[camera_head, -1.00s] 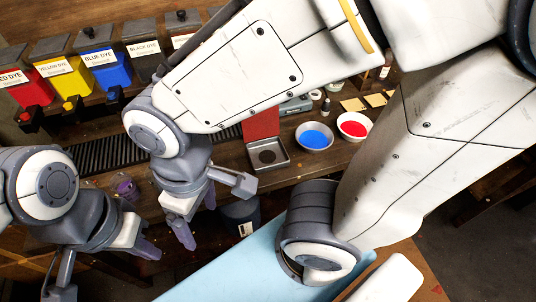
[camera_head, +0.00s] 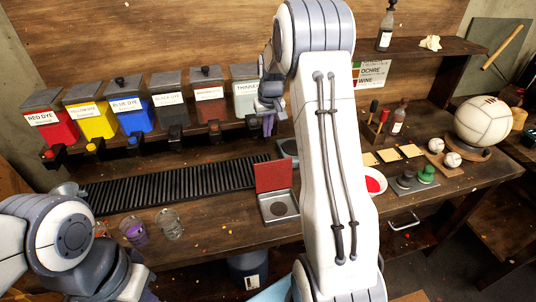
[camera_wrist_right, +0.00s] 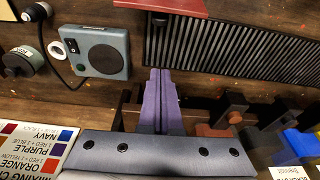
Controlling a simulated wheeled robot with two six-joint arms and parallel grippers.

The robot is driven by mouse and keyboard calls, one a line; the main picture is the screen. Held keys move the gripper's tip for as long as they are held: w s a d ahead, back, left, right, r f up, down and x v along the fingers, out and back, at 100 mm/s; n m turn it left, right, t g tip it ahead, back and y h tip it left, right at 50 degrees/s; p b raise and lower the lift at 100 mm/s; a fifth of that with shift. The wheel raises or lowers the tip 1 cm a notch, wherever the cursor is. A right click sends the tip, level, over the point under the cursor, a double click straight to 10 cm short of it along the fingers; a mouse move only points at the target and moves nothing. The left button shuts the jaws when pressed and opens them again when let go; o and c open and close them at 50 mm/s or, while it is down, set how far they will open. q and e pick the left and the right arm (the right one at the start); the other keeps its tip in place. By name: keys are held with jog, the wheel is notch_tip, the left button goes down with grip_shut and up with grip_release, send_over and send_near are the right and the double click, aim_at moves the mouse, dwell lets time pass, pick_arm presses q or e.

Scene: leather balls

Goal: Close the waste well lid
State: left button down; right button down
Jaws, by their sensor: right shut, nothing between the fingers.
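The waste well (camera_head: 279,207) is a square metal tray with a dark round drain, set in the workbench right of the black slatted grate. Its red lid (camera_head: 273,175) stands upright, open, at the back edge. The lid's edge also shows at the top of the right wrist view (camera_wrist_right: 160,6). My right gripper (camera_head: 268,130) is shut and empty, pointing down in front of the thinner dispenser, behind and above the lid. Its purple fingers show together in the right wrist view (camera_wrist_right: 161,98).
Dye dispensers (camera_head: 126,113) line the back. A purple cup (camera_head: 134,230) and a clear glass (camera_head: 170,224) stand left of the well. A grey device with a round plate (camera_wrist_right: 102,52) lies behind the well. My right arm hides bench right of the well.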

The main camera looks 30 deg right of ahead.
aim_at(273, 173)
notch_tip(273, 173, down, 9)
jog(key=s+p, duration=0.1)
jog(key=p, duration=0.4)
jog(key=shift+s+f, duration=0.15)
jog(key=shift+s, duration=0.25)
jog(key=shift+a, duration=0.1)
jog(key=shift+w+a, duration=0.1)
